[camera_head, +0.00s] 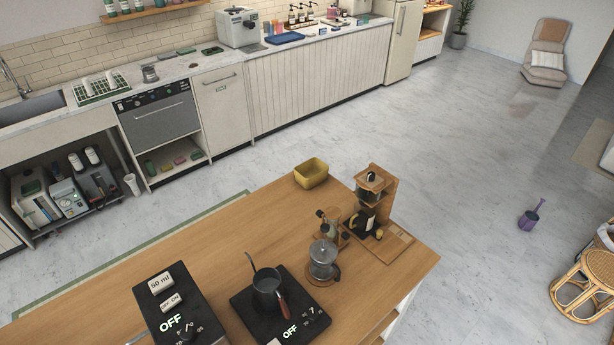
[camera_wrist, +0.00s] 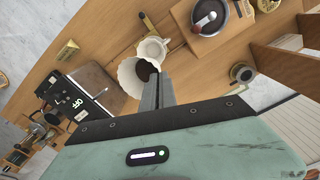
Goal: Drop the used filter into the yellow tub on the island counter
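The yellow tub (camera_head: 311,175) stands upright near the far edge of the island counter (camera_head: 190,245) in the head view, and its inside looks empty. My gripper (camera_wrist: 161,84) shows only in the wrist view, its grey fingers close together. The used filter (camera_wrist: 129,84), a white fluted paper cone with dark grounds inside, is at the fingertips. The fingers appear to pinch its right rim, and it looks raised above the counter. The fingers hide part of that rim. The filter is not seen in the head view.
A wooden coffee stand (camera_head: 375,190) and a glass press (camera_head: 323,262) stand right of the tub. A kettle (camera_head: 267,285) sits on a black scale, beside a black box (camera_head: 180,310). In the wrist view a white vessel (camera_wrist: 153,49) is beside the filter. Counter left of the tub is clear.

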